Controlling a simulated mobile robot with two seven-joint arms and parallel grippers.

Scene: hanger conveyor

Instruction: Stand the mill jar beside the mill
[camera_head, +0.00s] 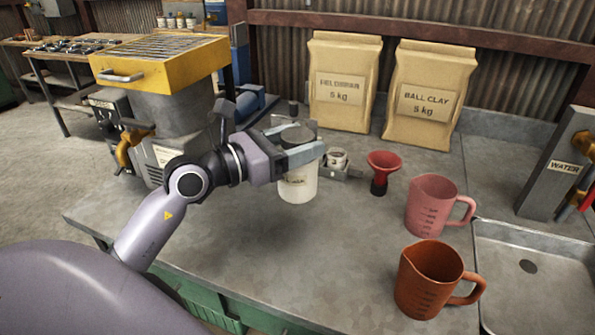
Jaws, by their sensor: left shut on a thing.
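My left gripper (306,139) reaches in from the left and is shut around the jar's upper part, one finger on the near side and one on the far side. The fingers hide part of the jar and its label. I cannot tell whether its base touches the bench. No machine is clearly labelled as the mill. A grey machine under a yellow grated tray (158,62) stands at the left. My right gripper is out of view.
A small scale with a cup (337,158) and a red funnel (382,170) stand right of the jar. A pink jug (432,203), a brown jug (430,280) and a sink (540,262) are farther right. Two paper sacks (430,92) stand behind. The front bench is clear.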

